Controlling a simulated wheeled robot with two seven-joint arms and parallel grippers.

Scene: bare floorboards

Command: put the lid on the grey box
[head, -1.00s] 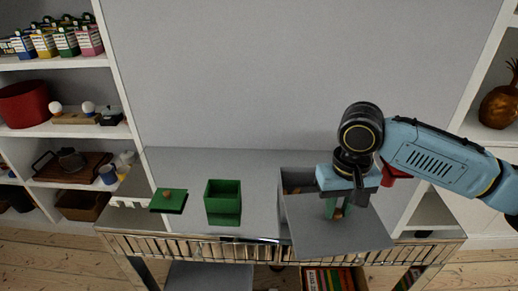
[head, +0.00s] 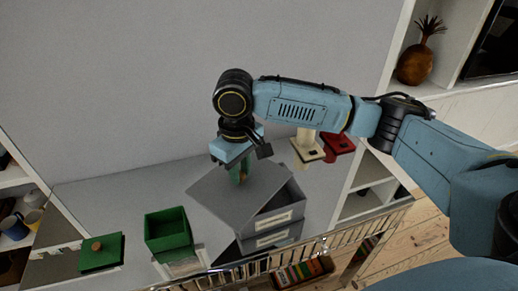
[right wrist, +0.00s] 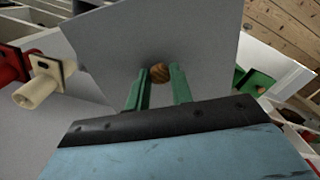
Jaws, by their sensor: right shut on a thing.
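The grey box (head: 284,211) stands on the grey table in the head view, a pale label on its front. My right gripper (head: 240,176) is shut on the wooden knob of the grey lid (head: 225,197) and holds it over the box's left part. The lid is turned relative to the box and overhangs its left side; part of the opening shows at the right. I cannot tell whether lid and box touch. The right wrist view shows the lid (right wrist: 120,60) and its round knob (right wrist: 160,72) between the green fingers. My left gripper is not in view.
A green box (head: 168,232) and a green lid with a knob (head: 100,262) are left of the grey box. A cream piece (head: 306,150) and a red piece (head: 338,143) lie behind right. A metal rail (head: 290,255) runs along the table's front edge.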

